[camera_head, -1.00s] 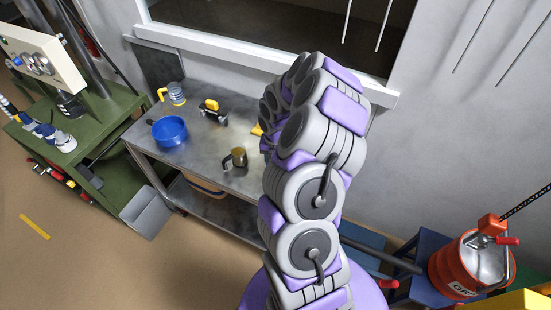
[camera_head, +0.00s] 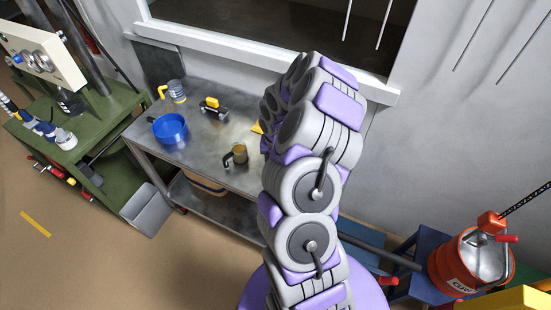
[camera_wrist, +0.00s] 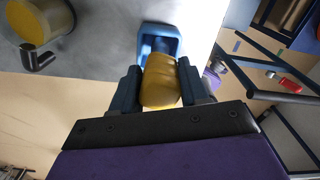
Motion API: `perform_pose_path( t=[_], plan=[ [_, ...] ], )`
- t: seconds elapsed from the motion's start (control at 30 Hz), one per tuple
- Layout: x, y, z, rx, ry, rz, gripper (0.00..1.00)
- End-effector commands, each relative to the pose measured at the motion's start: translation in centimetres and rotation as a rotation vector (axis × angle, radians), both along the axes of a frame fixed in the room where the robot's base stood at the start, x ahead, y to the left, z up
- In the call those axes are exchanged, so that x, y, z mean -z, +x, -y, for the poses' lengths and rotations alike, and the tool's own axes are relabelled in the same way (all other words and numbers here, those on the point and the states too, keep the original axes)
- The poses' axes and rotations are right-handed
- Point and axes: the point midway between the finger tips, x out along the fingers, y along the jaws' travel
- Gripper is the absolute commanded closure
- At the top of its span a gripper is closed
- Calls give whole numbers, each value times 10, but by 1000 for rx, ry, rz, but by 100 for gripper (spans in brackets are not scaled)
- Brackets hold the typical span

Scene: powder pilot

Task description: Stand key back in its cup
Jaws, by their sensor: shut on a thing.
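In the wrist view my gripper (camera_wrist: 160,88) is shut on a thick yellow handle (camera_wrist: 160,82), which I take for the key. Both fingers press its sides, and its lower part is hidden by the gripper. A blue holder (camera_wrist: 158,32) with a dark opening, possibly the cup, shows just beyond the handle over the grey bench top. I cannot tell whether the key touches it. In the head view my own arm hides the gripper and the blue holder.
A mug with yellowish contents (camera_head: 240,153) stands on the metal bench (camera_head: 205,145), left of my arm. A blue bowl (camera_head: 170,129), a clear jug with yellow handle (camera_head: 177,91) and a yellow-and-black item (camera_head: 213,107) are farther left. A red drum (camera_head: 450,270) stands at right.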

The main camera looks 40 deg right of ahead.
Motion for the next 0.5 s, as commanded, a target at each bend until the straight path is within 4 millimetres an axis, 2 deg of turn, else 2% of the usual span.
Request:
perform_pose_path(
  t=[0.5],
  plan=[
    [9, 0, 0, 0, 0, 1, 100]
  ],
)
